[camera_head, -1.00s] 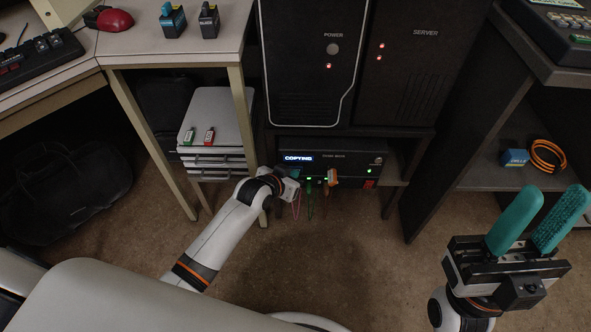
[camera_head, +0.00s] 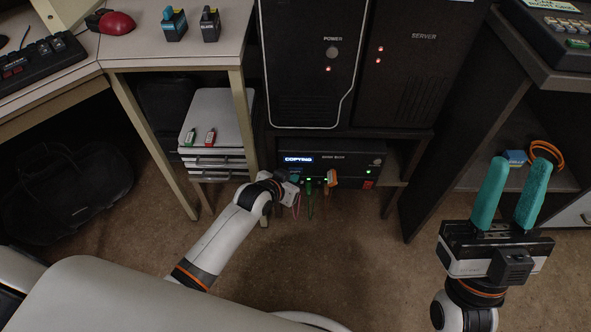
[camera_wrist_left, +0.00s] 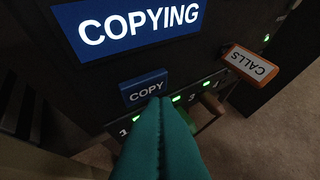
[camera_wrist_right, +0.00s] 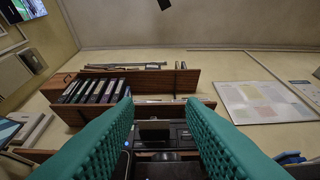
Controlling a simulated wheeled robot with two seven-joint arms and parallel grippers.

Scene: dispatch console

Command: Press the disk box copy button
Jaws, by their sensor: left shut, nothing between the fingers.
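The disk box (camera_head: 352,160) is a dark unit under the server; its screen (camera_head: 299,159) reads COPYING, also in the left wrist view (camera_wrist_left: 137,25). The blue COPY button (camera_wrist_left: 143,90) sits below the screen. My left gripper (camera_head: 296,177) is at the box front, its teal fingers closed together and empty. In the left wrist view the fingertips (camera_wrist_left: 162,102) are at the button's lower right edge; I cannot tell whether they touch. An orange CALLS cartridge (camera_wrist_left: 250,66) sticks out to the right. My right gripper (camera_head: 517,170) is open and empty, away from the box.
Numbered slots with green lights (camera_wrist_left: 176,99) run below the button. A green stick (camera_head: 310,203) hangs from the box front. A red switch (camera_head: 368,184) is at the box's right. A dark shelf with a blue box (camera_head: 515,157) stands right. Open floor lies in front.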

